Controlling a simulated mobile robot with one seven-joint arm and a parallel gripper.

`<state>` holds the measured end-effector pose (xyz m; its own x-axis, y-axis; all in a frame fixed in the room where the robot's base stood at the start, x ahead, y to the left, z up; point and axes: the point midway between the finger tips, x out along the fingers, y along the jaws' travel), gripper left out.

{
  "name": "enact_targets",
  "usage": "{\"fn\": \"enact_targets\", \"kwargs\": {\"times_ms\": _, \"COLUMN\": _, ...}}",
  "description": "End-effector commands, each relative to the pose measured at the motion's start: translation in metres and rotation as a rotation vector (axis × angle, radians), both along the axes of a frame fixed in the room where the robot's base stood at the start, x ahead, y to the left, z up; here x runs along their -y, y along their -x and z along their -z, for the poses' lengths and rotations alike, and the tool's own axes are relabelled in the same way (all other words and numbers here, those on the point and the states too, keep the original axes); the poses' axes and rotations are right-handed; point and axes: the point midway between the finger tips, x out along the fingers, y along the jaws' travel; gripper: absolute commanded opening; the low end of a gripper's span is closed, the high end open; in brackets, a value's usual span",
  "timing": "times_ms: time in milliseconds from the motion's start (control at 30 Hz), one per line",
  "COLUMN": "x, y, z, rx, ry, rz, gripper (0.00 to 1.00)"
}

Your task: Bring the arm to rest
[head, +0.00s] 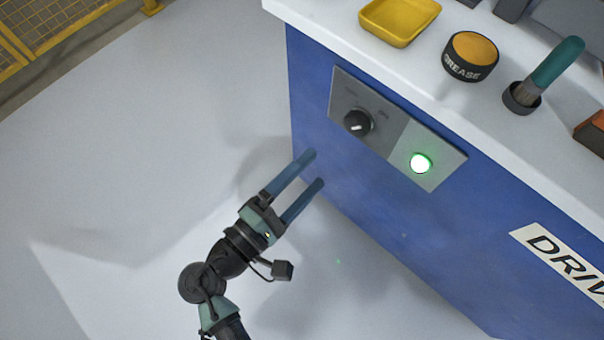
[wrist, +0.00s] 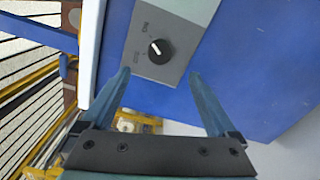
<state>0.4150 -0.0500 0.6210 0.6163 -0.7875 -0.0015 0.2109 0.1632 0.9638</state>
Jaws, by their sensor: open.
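My gripper (head: 314,168) is open and empty, its two blue fingers apart in front of the blue cabinet (head: 310,100). In the head view it is below and left of the grey control panel (head: 397,128). In the wrist view the fingertips of my gripper (wrist: 158,75) point toward the panel (wrist: 180,30), and the black knob (wrist: 158,48) shows just beyond and between them. The knob also shows in the head view (head: 358,123). I cannot tell the exact gap between fingers and cabinet, but no contact with the knob shows.
The panel's green light (head: 420,163) is lit. On the white top stand a yellow tray (head: 400,18), a grease tin (head: 470,56) and a brush (head: 550,72) in a dark holder. Open floor (head: 150,130) lies left of the cabinet. Yellow fencing (head: 45,35) is at upper left.

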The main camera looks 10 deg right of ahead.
Motion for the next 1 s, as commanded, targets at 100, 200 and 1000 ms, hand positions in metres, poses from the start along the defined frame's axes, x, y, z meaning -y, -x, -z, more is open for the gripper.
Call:
{"fn": "enact_targets", "kwargs": {"times_ms": 100, "x": -0.008, "y": 0.006, "z": -0.001, "rx": 0.000, "ry": 0.001, "rz": 0.000, "gripper": 0.94}}
{"fn": "enact_targets", "kwargs": {"times_ms": 200, "x": -0.010, "y": 0.008, "z": 0.000, "rx": 0.000, "ry": 0.002, "rz": 0.001, "gripper": 0.94}}
{"fn": "enact_targets", "kwargs": {"times_ms": 1000, "x": -0.004, "y": -0.052, "z": -0.039, "rx": 0.172, "ry": -0.306, "rz": -0.043, "gripper": 0.94}}
